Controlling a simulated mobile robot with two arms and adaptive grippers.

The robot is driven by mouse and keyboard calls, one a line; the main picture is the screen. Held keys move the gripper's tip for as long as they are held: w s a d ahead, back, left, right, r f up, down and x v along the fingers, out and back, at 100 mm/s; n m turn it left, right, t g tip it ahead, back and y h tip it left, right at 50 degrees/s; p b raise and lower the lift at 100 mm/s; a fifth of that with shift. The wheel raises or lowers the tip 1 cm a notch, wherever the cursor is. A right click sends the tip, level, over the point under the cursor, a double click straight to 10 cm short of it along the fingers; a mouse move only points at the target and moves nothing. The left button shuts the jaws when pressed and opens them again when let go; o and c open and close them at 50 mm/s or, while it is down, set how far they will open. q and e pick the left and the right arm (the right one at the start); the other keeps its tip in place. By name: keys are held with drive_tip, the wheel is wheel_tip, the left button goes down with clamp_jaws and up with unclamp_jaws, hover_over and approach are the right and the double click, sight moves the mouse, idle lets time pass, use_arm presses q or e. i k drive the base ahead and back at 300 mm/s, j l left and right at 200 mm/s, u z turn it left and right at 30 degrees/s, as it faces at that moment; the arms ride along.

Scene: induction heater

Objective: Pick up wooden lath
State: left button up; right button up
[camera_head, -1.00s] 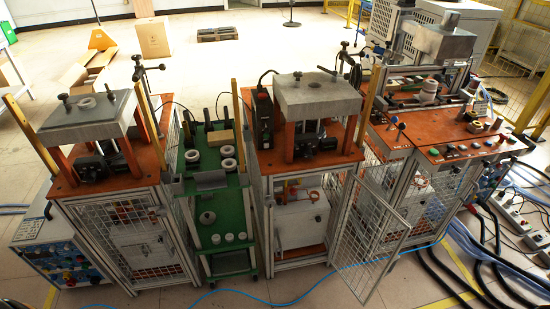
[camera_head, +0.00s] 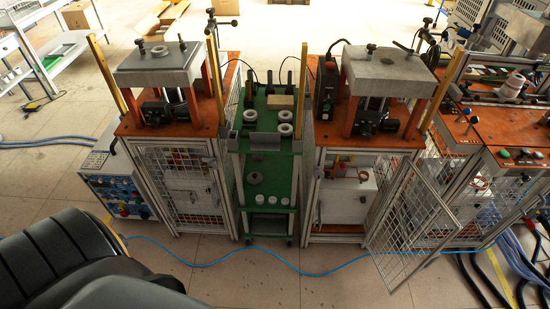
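Several upright yellowish wooden laths stand at the corners of the machine frames. One lath (camera_head: 105,74) rises at the left edge of the left press, and another lath (camera_head: 213,70) stands at its right side. A third lath (camera_head: 301,90) stands between the green cart and the middle press. A fourth lath (camera_head: 444,82) leans at the right side of the middle press. Their lower ends are partly hidden by the frames.
The left press (camera_head: 155,68) and middle press (camera_head: 388,70) flank a green cart (camera_head: 268,124) bearing white rings. A mesh door (camera_head: 412,222) swings out to the front right. A blue cable (camera_head: 300,272) crosses the floor. The front middle floor is otherwise clear.

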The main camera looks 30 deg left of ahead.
sight(459, 53)
drive_tip(key=i+j, duration=0.2)
drive_tip(key=i, duration=0.25)
drive_tip(key=i+j, duration=0.2)
drive_tip(key=i, duration=0.25)
